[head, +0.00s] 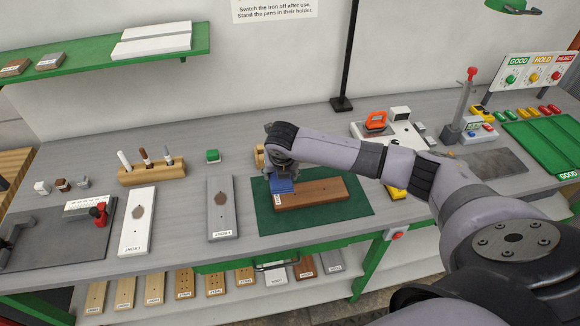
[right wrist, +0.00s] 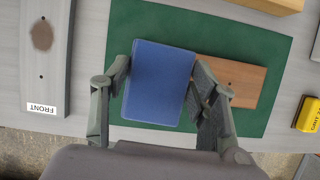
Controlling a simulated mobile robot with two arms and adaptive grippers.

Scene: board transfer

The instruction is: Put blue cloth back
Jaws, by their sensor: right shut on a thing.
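The blue cloth (head: 281,186) is a folded rectangular pad held between the fingers of my right gripper (head: 281,172). In the right wrist view the cloth (right wrist: 158,84) fills the gap between the two fingers of my right gripper (right wrist: 160,75), which is shut on it. The cloth is over the left part of a brown board (head: 318,192) on a green mat (head: 268,226). I cannot tell whether it touches the board. The brown board also shows right of the cloth in the right wrist view (right wrist: 236,80). My left gripper is not in view.
Left of the mat lie a grey board (head: 221,218) and a white board (head: 138,228), each with a brown spot. The bench is clear between the grey board and the mat.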

